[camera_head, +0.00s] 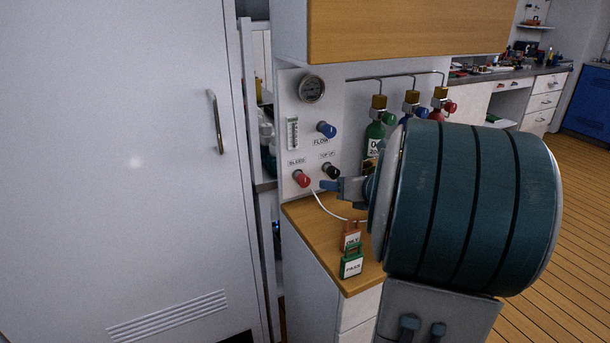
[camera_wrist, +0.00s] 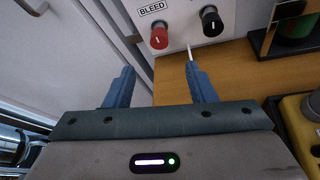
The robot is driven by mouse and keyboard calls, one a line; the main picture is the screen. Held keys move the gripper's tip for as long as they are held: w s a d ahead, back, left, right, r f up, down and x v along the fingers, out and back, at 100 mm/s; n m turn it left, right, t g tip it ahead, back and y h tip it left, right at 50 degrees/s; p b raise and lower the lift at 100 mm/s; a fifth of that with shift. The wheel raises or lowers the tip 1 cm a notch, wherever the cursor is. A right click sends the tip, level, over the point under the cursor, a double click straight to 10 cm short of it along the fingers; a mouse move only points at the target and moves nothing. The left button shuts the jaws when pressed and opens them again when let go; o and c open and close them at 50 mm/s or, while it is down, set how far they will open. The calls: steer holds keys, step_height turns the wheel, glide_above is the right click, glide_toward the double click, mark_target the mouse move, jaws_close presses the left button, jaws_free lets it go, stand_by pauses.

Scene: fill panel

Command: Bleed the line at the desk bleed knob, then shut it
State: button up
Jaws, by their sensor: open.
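The red bleed knob (camera_head: 301,178) sits low on the left of the white panel (camera_head: 297,92), under the label BLEED. My gripper (camera_head: 333,186) shows side-on in front of the panel, near the black TOP UP knob (camera_head: 331,170). In the wrist view my gripper (camera_wrist: 160,72) is open with two blue fingers apart and nothing between them. The fingers do not touch the red knob in the wrist view.
A blue FLOW knob (camera_head: 326,130), a gauge (camera_head: 311,88) and several gas bottles are nearby. A white hose runs over the wooden desk top (camera_head: 300,211). Orange and green tags (camera_head: 351,262) stand at its front edge. A white door (camera_head: 110,150) closes the left side.

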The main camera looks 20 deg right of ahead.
mark_target(306, 180)
steer(key=b+x, duration=0.1)
steer(key=x, duration=1.2)
steer(key=shift+w+a+f+b, duration=0.15)
steer(key=shift+w+b, duration=0.1)
steer(key=shift+b, duration=0.15)
steer(key=c, duration=1)
